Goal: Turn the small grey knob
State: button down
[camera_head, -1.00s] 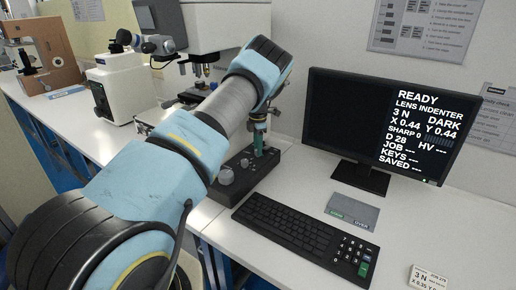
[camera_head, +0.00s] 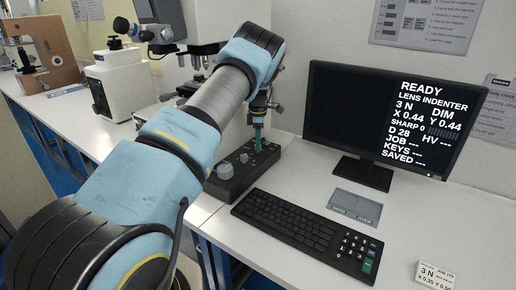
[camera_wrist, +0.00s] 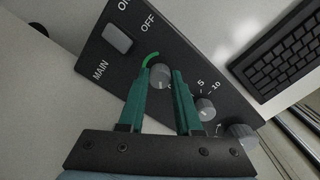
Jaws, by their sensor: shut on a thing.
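The small grey knob (camera_wrist: 160,76) stands on the black control box (camera_head: 236,185), beside a green arc mark. My gripper (camera_wrist: 164,84) has its green fingers on both sides of this knob and is shut on it. In the head view my gripper (camera_head: 258,140) points down at the far right part of the box, and the knob is hidden there. The monitor (camera_head: 345,115) reads READY, LENS INDENTER, 3 N, DIM, SHARP 0.
Another small knob (camera_wrist: 205,108) and a larger grey knob (camera_wrist: 240,135) sit close on the same box, with a MAIN rocker switch (camera_wrist: 118,38) on the other side. A black keyboard (camera_head: 288,222) lies beside the box. A microscope-like tester stands behind my arm.

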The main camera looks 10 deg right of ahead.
jog(key=m+b, duration=0.2)
jog(key=m, duration=0.2)
jog(key=shift+f+m+b, duration=0.1)
jog(key=shift+m+b, duration=0.2)
jog(key=shift+b, duration=0.05)
jog(key=m+b, duration=0.1)
jog(key=m, duration=0.3)
jog(key=shift+m+b, duration=0.3)
jog(key=shift+b, duration=0.05)
jog(key=m+b, duration=0.1)
jog(key=m, duration=0.3)
jog(key=shift+m, duration=2.1)
jog(key=shift+b, duration=0.3)
jog(key=c, duration=0.6)
grip_release()
notch_tip(320, 180, up, 11)
jog(key=b, duration=0.2)
